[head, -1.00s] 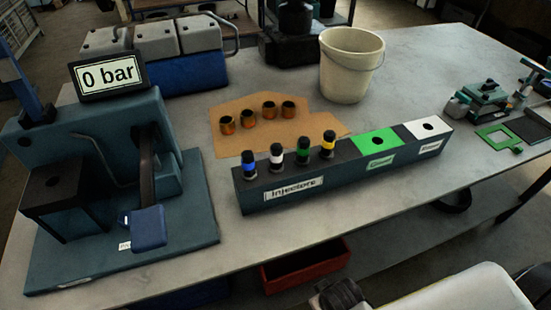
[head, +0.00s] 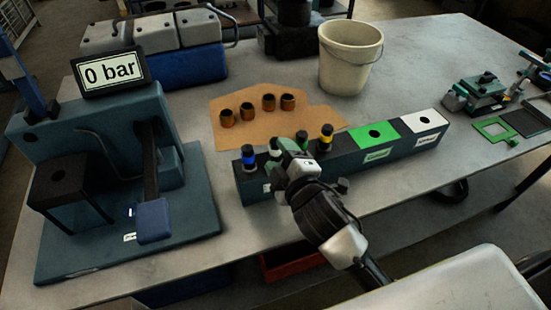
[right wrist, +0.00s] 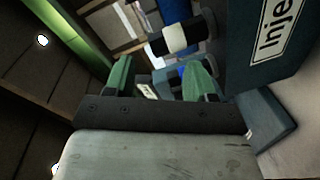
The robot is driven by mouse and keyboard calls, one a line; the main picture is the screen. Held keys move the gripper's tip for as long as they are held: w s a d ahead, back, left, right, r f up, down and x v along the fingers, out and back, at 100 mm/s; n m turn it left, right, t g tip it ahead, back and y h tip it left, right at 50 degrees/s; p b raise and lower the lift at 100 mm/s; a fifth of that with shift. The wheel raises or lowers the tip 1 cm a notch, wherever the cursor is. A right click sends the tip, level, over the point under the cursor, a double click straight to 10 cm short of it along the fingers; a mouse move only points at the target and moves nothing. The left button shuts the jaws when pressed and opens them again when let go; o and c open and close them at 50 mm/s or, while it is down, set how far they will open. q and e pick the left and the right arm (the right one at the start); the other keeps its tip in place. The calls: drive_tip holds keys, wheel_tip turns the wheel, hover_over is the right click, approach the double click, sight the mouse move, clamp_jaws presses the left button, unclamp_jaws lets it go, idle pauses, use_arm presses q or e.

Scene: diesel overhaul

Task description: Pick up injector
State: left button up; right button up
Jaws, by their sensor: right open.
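A dark rack (head: 350,160) holds several black-topped injectors upright in a row. The blue-banded injector (head: 249,156) is leftmost, then the white-banded injector (head: 274,148), the green-banded injector (head: 301,140) and the yellow-banded injector (head: 326,136). My right gripper (head: 286,172) is in front of the rack and hides most of its label and the lower parts of the middle injectors. In the right wrist view my right gripper (right wrist: 160,68) has its green fingers apart with nothing held. The white-banded injector (right wrist: 180,38) shows just beyond the fingertips, nearer the right finger. My left gripper is not in view.
A test stand (head: 95,140) reading 0 bar stands at the left. Copper-coloured cups (head: 268,101) sit on cardboard (head: 230,133) behind the rack. A cream bucket (head: 349,60) stands farther back. The rack's green (head: 374,137) and white (head: 423,122) sections are at its right end.

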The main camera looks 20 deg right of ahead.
drive_tip(key=w+a+r+n+t+y, duration=0.1)
drive_tip(key=a+r+n+y, duration=0.4)
drive_tip(key=r+n+y, duration=0.3)
drive_tip(key=a+r+n+t+y, duration=0.1)
drive_tip(key=a+r+n+y, duration=0.4)
drive_tip(key=n, duration=0.5)
drive_tip(key=s+a+r+n+g+y, duration=0.25)
drive_tip(key=a+n+g+y, duration=0.45)
drive_tip(key=n+g, duration=0.85)
drive_tip(key=n+g+h, duration=0.3)
drive_tip(key=n+h, duration=1.8)
drive_tip(key=n, duration=0.4)
hover_over(275, 151)
drive_tip(key=f, duration=0.8)
drive_tip(key=shift+w+a+f, duration=0.2)
drive_tip(key=shift+w+a, duration=0.1)
drive_tip(key=shift+w, duration=0.1)
drive_tip(key=shift+h, duration=0.4)
drive_tip(key=f, duration=0.1)
drive_tip(key=f+p, duration=0.1)
drive_tip(key=f, duration=0.2)
drive_tip(key=shift+d+f+p, duration=0.15)
drive_tip(key=shift+d+p, duration=0.15)
drive_tip(key=shift+f, duration=0.35)
drive_tip(key=f+p, duration=0.2)
drive_tip(key=f, duration=0.1)
drive_tip(key=f+p, duration=0.1)
drive_tip(key=shift+w+d+f, duration=0.1)
drive_tip(key=shift+d+f, duration=0.15)
drive_tip(key=shift+f, duration=0.5)
